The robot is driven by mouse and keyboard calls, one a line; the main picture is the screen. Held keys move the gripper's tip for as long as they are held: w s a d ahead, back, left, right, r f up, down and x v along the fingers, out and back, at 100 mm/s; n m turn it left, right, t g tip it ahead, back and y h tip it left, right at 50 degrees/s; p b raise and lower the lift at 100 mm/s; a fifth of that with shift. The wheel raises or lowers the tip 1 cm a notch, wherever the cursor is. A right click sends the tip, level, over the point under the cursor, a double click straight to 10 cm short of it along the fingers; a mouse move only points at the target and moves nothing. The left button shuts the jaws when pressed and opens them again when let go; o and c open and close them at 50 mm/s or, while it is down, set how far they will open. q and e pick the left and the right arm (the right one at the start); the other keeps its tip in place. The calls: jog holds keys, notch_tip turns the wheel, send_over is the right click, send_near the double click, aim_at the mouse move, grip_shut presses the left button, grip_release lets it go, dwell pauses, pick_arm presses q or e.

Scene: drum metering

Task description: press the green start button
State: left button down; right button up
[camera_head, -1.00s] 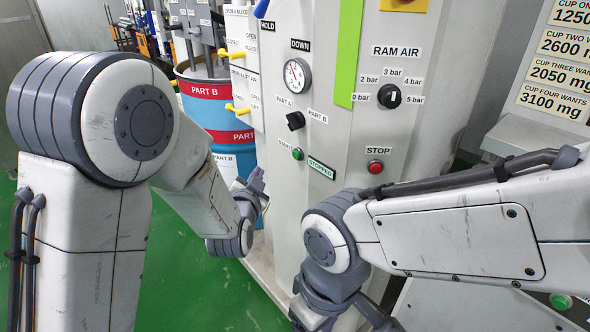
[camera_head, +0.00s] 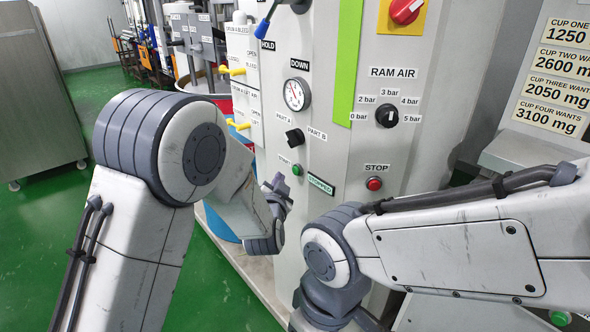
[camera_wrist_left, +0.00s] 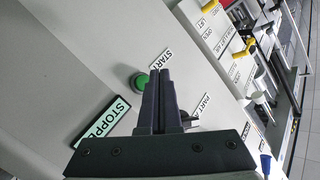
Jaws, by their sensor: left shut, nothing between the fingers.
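The green start button (camera_head: 297,170) is on the grey panel, next to its START label and just above the STOPPED sign (camera_head: 320,184). It also shows in the left wrist view (camera_wrist_left: 139,82), just left of the fingertips. My left gripper (camera_head: 280,184) is shut and empty, a little left of and below the button in the head view. In the left wrist view its closed fingers (camera_wrist_left: 160,80) point at the panel beside the button; I cannot tell how wide the gap is. My right arm reaches in from the right; its fingers are out of the picture.
The red STOP button (camera_head: 374,184) is to the right. A black selector knob (camera_head: 294,137) sits just above the start button, below a gauge (camera_head: 297,94). A RAM AIR knob (camera_head: 387,115) is further right. Yellow valve handles (camera_head: 232,71) stick out at the left.

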pick_arm(q)
jog(key=shift+w+d, duration=0.6)
jog(key=shift+d, duration=0.25)
dwell(1.5)
jog(key=shift+w+d, duration=0.2)
jog(key=shift+d, duration=0.1)
jog(key=shift+w+d, duration=0.3)
jog(key=shift+d, duration=0.05)
dwell(0.7)
jog(key=shift+s+a, duration=0.55)
jog(key=shift+a, duration=0.15)
jog(key=s+a, duration=0.1)
jog(key=a, duration=0.1)
jog(key=s+a+b, duration=0.1)
jog(key=s+a, duration=0.1)
dwell(0.6)
